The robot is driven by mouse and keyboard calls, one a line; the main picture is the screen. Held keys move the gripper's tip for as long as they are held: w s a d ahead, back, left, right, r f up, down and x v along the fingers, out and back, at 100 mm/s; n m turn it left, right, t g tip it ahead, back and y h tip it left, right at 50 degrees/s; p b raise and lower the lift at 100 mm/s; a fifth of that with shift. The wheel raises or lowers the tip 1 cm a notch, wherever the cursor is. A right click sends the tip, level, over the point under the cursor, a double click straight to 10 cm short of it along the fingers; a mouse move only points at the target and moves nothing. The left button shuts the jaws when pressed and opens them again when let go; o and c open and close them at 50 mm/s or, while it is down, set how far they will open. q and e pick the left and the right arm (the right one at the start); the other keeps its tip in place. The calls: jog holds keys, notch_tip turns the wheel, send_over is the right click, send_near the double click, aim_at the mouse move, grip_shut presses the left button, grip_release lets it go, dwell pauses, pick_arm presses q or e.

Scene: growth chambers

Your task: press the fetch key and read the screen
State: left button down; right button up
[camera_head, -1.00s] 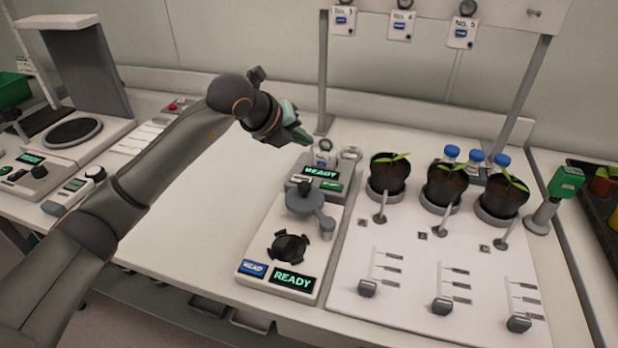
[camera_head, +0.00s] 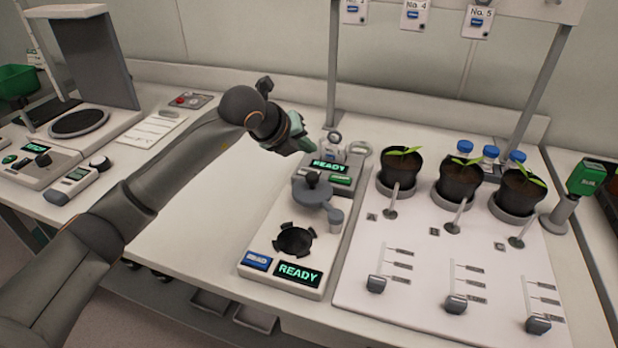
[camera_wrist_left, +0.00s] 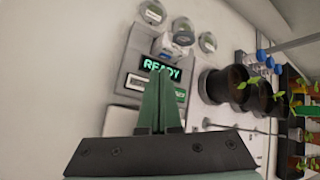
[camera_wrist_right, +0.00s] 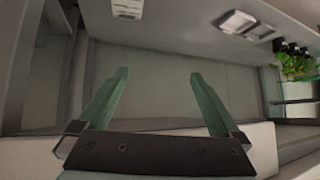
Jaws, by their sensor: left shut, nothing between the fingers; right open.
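The rear device has a screen (camera_head: 330,166) reading READY in green. A green key (camera_head: 341,179) sits below the screen; its label is too small to read for sure. In the left wrist view the same screen (camera_wrist_left: 160,68) reads READY, and my left fingers partly hide the keys beneath it. My left gripper (camera_head: 307,147) is shut and empty, beside the left rear of that device; contact with it cannot be told. It also shows in the left wrist view (camera_wrist_left: 161,76). My right gripper (camera_wrist_right: 158,74) is open and empty, away from the device.
In front stands a device with a blue READ key (camera_head: 257,261) and a READY screen (camera_head: 298,274). Potted seedlings (camera_head: 461,182) stand on a white board (camera_head: 410,245) to the right. A green scanner (camera_head: 586,178) stands at far right.

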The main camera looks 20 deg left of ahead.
pick_arm(q)
notch_tip(320, 180, down, 2)
jog(key=shift+f+b, duration=0.25)
jog(key=shift+b, duration=0.4)
jog(key=shift+f+b, duration=0.35)
jog(key=shift+f, duration=0.05)
pick_arm(e)
jog(key=shift+w+a+f, duration=0.45)
jog(key=shift+w+f, duration=0.05)
jog(key=shift+f, duration=0.1)
jog(key=shift+r, duration=0.1)
jog(key=shift+s, duration=0.2)
jog(key=shift+w, duration=0.25)
pick_arm(q)
jog(key=shift+f+b, duration=0.45)
pick_arm(e)
jog(key=shift+s+f, duration=0.1)
jog(key=shift+f, duration=0.45)
jog(key=shift+s+f, duration=0.1)
jog(key=shift+s, duration=0.1)
